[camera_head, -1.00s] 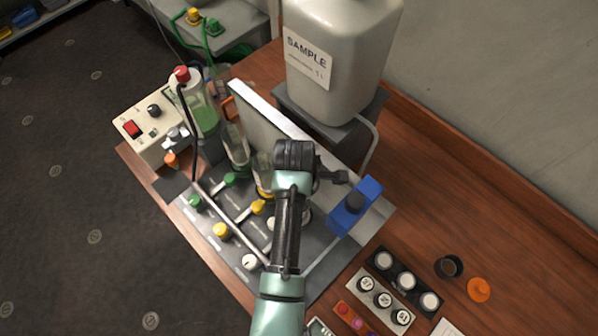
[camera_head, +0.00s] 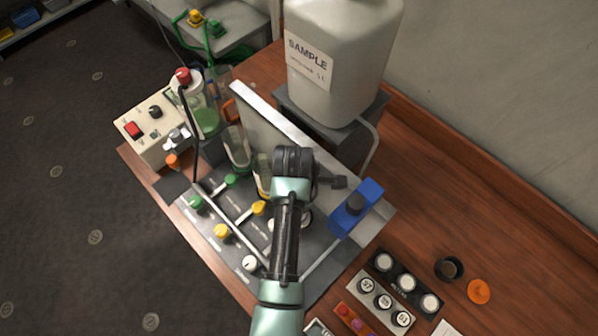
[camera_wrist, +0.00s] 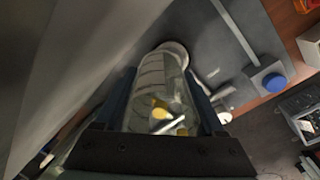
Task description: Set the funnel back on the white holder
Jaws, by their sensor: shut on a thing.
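In the wrist view my gripper (camera_wrist: 163,88) is shut on a clear, graduated cylindrical funnel (camera_wrist: 153,76), with one finger on each side. A pale round rim shows at the funnel's far end, and a yellow valve shows through its wall. In the head view my arm hides most of the funnel and the fingers. The grey manifold panel (camera_head: 207,223) below carries green, yellow and white valves. A white knob (camera_head: 250,262) is at its front. The white holder's seat is mostly hidden by my arm; I cannot tell whether the funnel touches it.
Two other clear cylinders, one by the green valves (camera_head: 236,150), stand left of my arm. An upright pale plate (camera_head: 262,118) is close behind. A blue block (camera_head: 356,206) is to the right, and a large SAMPLE canister (camera_head: 340,60) stands behind. Bottle racks (camera_head: 383,296) are at front right.

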